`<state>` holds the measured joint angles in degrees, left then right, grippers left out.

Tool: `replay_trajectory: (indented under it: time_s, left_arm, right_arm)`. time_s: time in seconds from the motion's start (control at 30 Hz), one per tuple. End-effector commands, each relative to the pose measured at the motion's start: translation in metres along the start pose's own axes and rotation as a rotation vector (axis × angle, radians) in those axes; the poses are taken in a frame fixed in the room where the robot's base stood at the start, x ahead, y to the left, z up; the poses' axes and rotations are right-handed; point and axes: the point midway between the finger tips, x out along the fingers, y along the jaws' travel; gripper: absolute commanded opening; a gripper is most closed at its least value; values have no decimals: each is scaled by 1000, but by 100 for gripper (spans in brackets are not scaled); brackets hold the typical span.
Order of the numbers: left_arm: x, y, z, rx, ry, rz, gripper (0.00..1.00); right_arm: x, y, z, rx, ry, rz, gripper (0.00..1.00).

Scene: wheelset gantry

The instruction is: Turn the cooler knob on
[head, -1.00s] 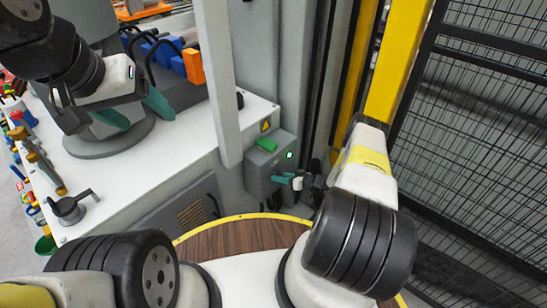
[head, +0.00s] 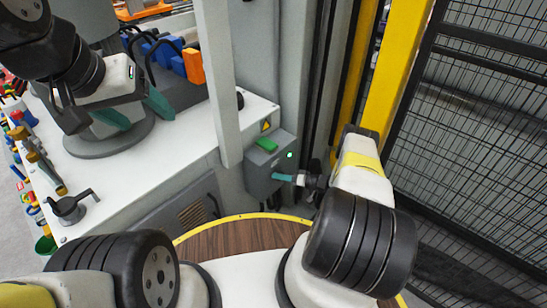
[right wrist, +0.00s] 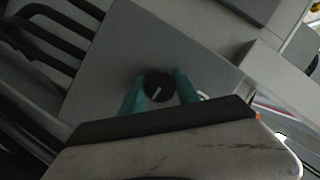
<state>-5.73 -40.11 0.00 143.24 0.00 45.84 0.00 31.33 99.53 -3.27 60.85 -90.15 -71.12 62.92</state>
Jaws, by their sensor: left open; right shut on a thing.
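The cooler knob (right wrist: 158,87) is a small black round knob with a white pointer mark, on the face of a grey box (head: 259,177). In the right wrist view the mark slants from upper right to lower left. My right gripper (head: 280,177) is at the box's right face, and the knob is hidden in the head view. In the right wrist view its teal fingers (right wrist: 160,92) stand on both sides of the knob, shut on it. My left gripper (head: 136,110) has its teal fingers apart, empty, above the white bench at the left.
The grey box has a green piece (head: 266,145) on top and a lit green lamp (head: 290,155). A grey post (head: 218,80) rises beside it. The white bench (head: 150,170) bears a black-handled clamp (head: 70,207). A yellow post (head: 398,60) and mesh fence (head: 480,130) stand right.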

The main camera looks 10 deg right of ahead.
Motion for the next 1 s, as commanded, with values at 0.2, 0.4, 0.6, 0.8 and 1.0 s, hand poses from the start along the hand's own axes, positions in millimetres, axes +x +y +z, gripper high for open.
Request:
replay_trajectory:
  time_s: [0.2,0.4,0.6,0.8,1.0]
  left_arm:
    - [0,0,0,0,0,0,70]
    - [0,0,0,0,0,0,70]
    - [0,0,0,0,0,0,70]
    - [0,0,0,0,0,0,70]
    - [0,0,0,0,0,0,70]
  right_arm:
    - [0,-1,0,1,1,-2,0]
    - [0,0,0,0,1,-1,46]
    - [0,-1,-1,-1,1,-1,46]
    - [-5,-16,-16,-1,2,-1,46]
    - [-18,-46,-2,10,-3,-8,60]
